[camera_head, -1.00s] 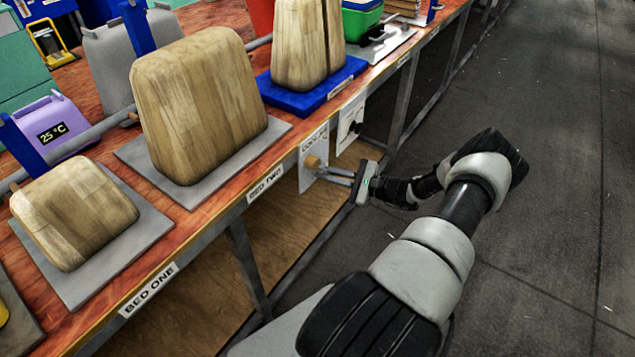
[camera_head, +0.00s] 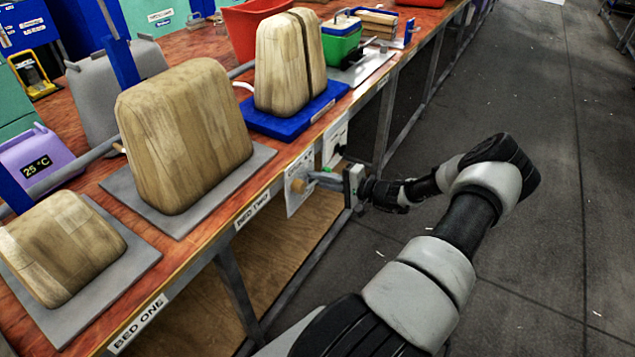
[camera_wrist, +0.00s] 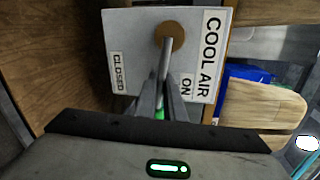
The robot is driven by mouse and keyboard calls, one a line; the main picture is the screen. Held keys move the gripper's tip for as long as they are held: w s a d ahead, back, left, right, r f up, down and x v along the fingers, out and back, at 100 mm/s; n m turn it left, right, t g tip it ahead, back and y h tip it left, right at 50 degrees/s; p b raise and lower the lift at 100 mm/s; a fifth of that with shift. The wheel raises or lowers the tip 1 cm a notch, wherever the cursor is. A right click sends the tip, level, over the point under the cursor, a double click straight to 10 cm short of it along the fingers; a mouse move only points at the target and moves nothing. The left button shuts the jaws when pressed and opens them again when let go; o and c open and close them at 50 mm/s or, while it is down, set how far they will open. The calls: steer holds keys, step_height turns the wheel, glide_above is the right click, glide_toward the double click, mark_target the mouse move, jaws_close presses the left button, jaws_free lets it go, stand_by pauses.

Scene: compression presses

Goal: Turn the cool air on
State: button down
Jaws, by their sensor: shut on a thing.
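The white cool air panel (camera_head: 300,165) is fixed to the front side of the bench. In the wrist view the panel (camera_wrist: 140,48) shows sideways "COOL AIR", "ON" at right and "CLOSED" at left. A round brown knob (camera_wrist: 171,37) sits on it, with a thin grey lever (camera_wrist: 164,62) reaching toward my gripper. My gripper (camera_head: 314,178) reaches the knob (camera_head: 298,186) from the right in the head view. Its fingers (camera_wrist: 163,105) are shut on the lever in the wrist view. The lever points between the two labels; its exact angle is hard to tell.
The bench edge runs above the panel, with "BED TWO" (camera_head: 252,210) and "BED ONE" (camera_head: 140,323) labels. Wooden blocks (camera_head: 185,135) stand on pads on the bench top. A second white panel (camera_head: 335,140) is just beyond. The dark floor at right (camera_head: 500,290) is clear.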

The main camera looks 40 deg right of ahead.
steer(key=shift+d+r+n+h, duration=0.15)
steer(key=shift+r+n+h, duration=0.15)
steer(key=shift+r+n, duration=0.35)
steer(key=c, duration=1.8)
jaws_free()
steer(key=shift+c, duration=0.2)
steer(key=shift+f, duration=0.1)
steer(key=shift+s, duration=0.15)
steer(key=p+v, duration=0.2)
steer(key=v, duration=1.5)
steer(key=shift+s, duration=0.15)
steer(key=shift+f, duration=0.1)
